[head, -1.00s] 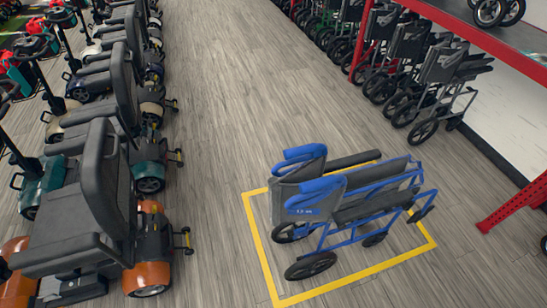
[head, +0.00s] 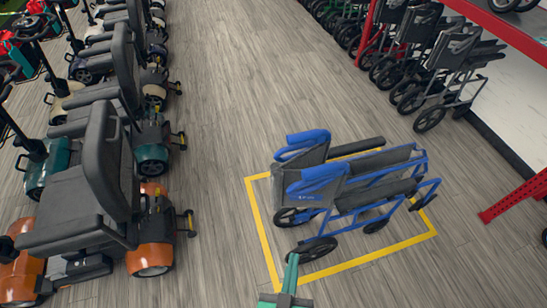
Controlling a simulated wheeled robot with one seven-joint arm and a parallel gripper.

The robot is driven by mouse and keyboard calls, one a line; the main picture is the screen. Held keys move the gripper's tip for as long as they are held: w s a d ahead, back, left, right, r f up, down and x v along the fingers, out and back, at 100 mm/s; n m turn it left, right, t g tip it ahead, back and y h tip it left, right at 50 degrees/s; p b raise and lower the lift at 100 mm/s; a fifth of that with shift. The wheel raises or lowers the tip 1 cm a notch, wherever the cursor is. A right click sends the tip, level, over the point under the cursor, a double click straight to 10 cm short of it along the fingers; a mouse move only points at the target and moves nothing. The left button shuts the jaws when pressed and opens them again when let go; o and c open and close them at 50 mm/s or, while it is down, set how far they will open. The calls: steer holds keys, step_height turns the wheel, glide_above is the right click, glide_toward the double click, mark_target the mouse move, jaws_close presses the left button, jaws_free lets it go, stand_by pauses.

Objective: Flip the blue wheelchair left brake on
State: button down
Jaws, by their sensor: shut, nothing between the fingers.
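The blue wheelchair (head: 352,185) stands inside the yellow floor square, right of centre in the head view. Its backrest and two blue push handles are at the left, and its seat points to the right. I cannot make out the left brake; the far side is largely hidden behind the backrest and frame. My green gripper (head: 292,257) reaches in from the bottom edge, shut and empty.
A yellow line (head: 257,228) frames the wheelchair on the wooden floor. Mobility scooters (head: 98,190) line the left side. More wheelchairs (head: 447,75) stand at the upper right under a red rack, with a red rack foot (head: 512,197) at the right. The middle aisle is clear.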

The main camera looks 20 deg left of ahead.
steer(key=w+a+r+n+y, duration=0.1)
steer(key=w+a+r+n, duration=0.1)
steer(key=w, duration=0.4)
steer(key=w+a+r+n+g+y, duration=0.1)
steer(key=w+a+r+n, duration=0.2)
steer(key=w+a+r, duration=0.2)
steer(key=w+a+r+n+g+y, duration=0.1)
steer(key=w+a+r+n, duration=0.1)
steer(key=w+a, duration=0.3)
steer(key=w+r, duration=0.1)
steer(key=w, duration=0.3)
steer(key=shift+a+r, duration=0.3)
steer(key=shift+a, duration=0.1)
steer(key=shift+w, duration=0.1)
steer(key=d+f+x, duration=0.1)
steer(key=f+x, duration=0.1)
steer(key=x, duration=1)
steer(key=shift+f, duration=0.25)
steer(key=shift+d, duration=0.1)
